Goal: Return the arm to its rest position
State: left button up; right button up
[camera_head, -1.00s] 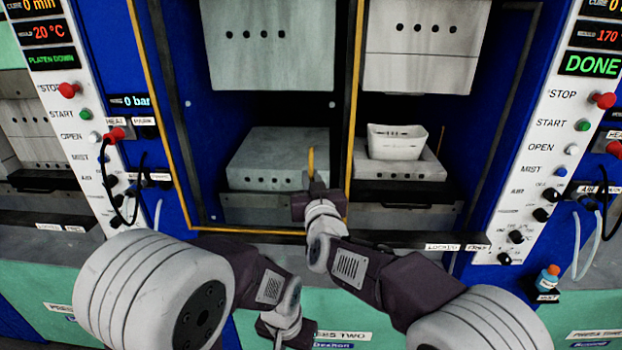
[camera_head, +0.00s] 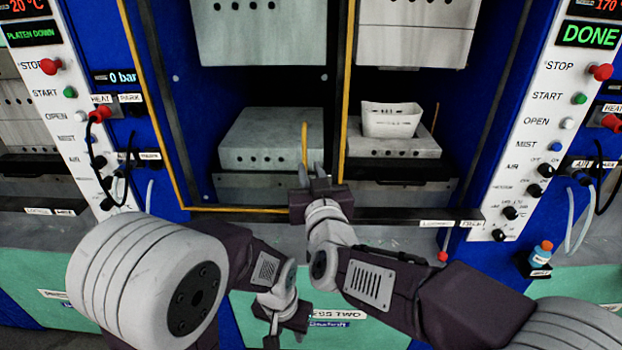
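My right gripper (camera_head: 312,171) is in front of the left bay of the middle press, pointing away from me toward its lower block. Its two fingertips stand apart with nothing visible between them. A thin yellow rod (camera_head: 304,143) stands behind it in the bay. My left gripper (camera_head: 285,330) is lower down, in front of the green cabinet front, pointing downward. Its fingers look apart and it appears empty. A white tray-like part (camera_head: 391,120) sits on the lower block (camera_head: 398,146) of the right bay.
The bay frames (camera_head: 345,110) and front ledge (camera_head: 400,215) are close to my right gripper. The right control panel (camera_head: 530,130) shows DONE; the left panel (camera_head: 70,120) shows PLATEN DOWN. A small blue bottle with an orange cap (camera_head: 541,256) stands at the lower right.

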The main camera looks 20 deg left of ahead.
jog(key=shift+s+d, duration=0.2)
jog(key=shift+s, duration=0.2)
